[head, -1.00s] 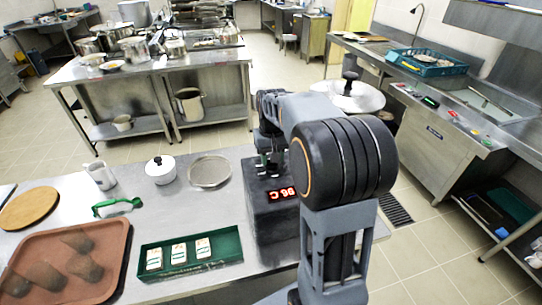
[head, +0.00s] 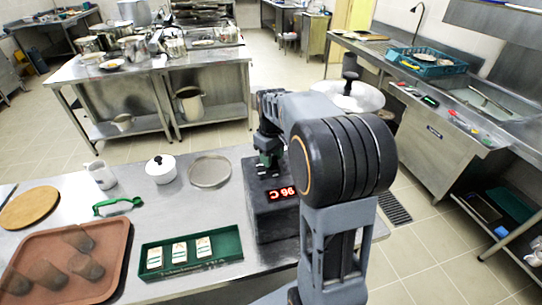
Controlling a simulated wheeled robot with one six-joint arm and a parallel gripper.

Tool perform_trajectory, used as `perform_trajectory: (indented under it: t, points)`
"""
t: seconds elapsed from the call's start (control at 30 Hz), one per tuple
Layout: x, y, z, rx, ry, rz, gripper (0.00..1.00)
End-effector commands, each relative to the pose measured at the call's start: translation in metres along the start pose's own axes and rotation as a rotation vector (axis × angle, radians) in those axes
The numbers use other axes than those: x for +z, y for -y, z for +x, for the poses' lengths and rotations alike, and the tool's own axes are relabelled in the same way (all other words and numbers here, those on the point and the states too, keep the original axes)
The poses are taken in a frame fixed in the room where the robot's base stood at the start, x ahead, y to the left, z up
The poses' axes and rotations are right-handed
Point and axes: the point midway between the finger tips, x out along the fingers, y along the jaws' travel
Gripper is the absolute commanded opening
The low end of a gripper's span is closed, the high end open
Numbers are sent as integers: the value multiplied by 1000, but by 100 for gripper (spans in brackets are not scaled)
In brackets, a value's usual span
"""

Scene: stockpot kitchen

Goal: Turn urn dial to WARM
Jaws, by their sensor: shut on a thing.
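A dark urn control box (head: 273,222) stands at the right end of the steel counter, with a red display (head: 281,194) that appears to read 96 C. The urn's pale round lid (head: 365,97) with its black knob shows behind my arm. My gripper (head: 266,170) points down at the top of the dark box, shut on the dial there. The fingers and the small size hide the dial's pointer and markings, so I cannot tell its setting. My arm covers much of the urn.
Bare counter lies left of the box.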

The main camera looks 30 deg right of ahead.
Motion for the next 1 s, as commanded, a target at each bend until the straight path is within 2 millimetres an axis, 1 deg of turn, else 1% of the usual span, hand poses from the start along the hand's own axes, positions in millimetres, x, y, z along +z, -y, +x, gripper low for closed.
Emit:
perform_trajectory:
  t: [0.37, 0.4, 0.63, 0.87, 1.0]
  points:
    - [-1, 0, -1, 2, -4, -3, 16]
    - [-1, 0, -1, 2, -5, -3, 43]
    - [0, 0, -1, 1, -2, -2, 65]
    - [0, 0, 0, 1, -1, -2, 66]
    - [-1, 0, -8, 2, -3, -2, 66]
